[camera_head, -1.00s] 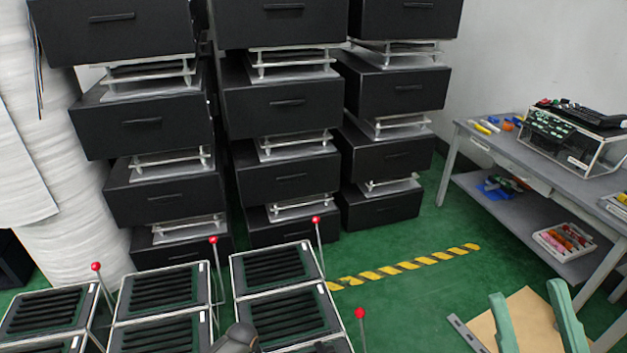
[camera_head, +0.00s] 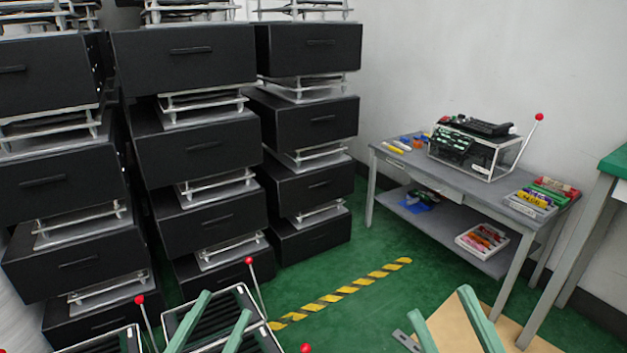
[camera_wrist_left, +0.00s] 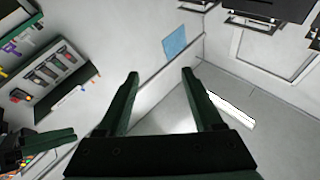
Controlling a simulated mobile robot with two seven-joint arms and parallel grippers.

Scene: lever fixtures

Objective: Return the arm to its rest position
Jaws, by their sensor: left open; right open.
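My left gripper (camera_head: 228,302) is at the bottom left of the head view. Its two green fingers are apart with nothing between them, in front of the black slatted racks. In the left wrist view its fingers (camera_wrist_left: 160,73) are spread and empty against a pale wall and floor. My right gripper (camera_head: 440,303) is at the bottom right of the head view, with its green fingers apart and empty over a tan board. Red-knobbed levers (camera_head: 249,261) stand at the racks, and another red knob (camera_head: 539,117) rises behind the glass-sided machine on the table. Neither gripper touches a lever.
Stacks of black drawer units (camera_head: 196,144) fill the left and back. A grey table (camera_head: 470,185) with the machine (camera_head: 473,147) and small boxes stands at the right. A green-topped bench (camera_head: 615,160) edges the far right. Green floor with yellow-black tape (camera_head: 345,290) lies between.

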